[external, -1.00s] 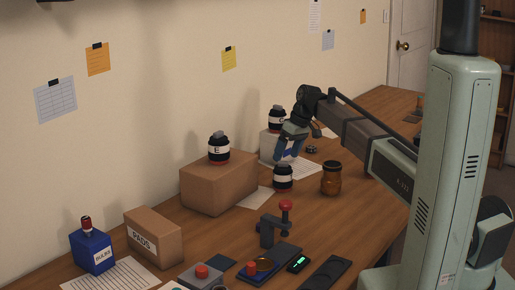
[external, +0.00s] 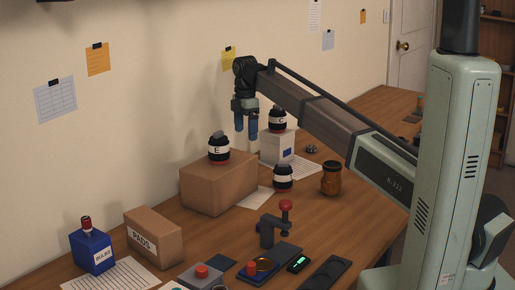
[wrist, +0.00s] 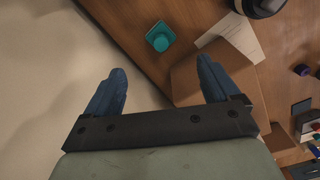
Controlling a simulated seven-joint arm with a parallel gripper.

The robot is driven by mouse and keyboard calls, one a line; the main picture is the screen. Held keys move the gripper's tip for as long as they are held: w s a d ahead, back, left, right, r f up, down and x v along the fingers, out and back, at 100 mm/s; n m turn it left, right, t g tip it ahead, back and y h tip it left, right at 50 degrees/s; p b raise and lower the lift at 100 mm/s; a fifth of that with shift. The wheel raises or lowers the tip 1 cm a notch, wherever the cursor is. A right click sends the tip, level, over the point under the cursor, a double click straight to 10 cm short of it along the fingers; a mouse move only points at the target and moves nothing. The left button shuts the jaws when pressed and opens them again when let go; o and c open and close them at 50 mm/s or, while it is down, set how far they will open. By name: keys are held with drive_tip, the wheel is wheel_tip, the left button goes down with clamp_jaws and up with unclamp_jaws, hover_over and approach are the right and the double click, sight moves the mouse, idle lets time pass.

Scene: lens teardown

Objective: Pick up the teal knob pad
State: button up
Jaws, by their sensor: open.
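The teal knob pad (wrist: 160,36) shows in the wrist view as a small square pad with a rounded knob. It lies on the wooden table beyond my fingertips, near the middle of the picture, beside the cardboard box (wrist: 205,75). I cannot see it in the external view. My gripper (external: 245,132) hangs fingers down, above and behind the cardboard box that bears the lens marked E (external: 218,148). In the wrist view my gripper (wrist: 162,88) has its two blue fingers wide apart with nothing between them.
A white box (external: 277,147) with lens C (external: 278,119) on it stands right of my gripper. Another lens (external: 283,178) and an amber jar (external: 331,178) stand on the table. The wall (wrist: 30,80) is close on the left in the wrist view.

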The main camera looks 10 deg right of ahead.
wheel_tip(320, 180, down, 13)
drive_tip(key=shift+s+a+r, duration=0.1)
idle(0.6)
drive_tip(key=c, duration=1)
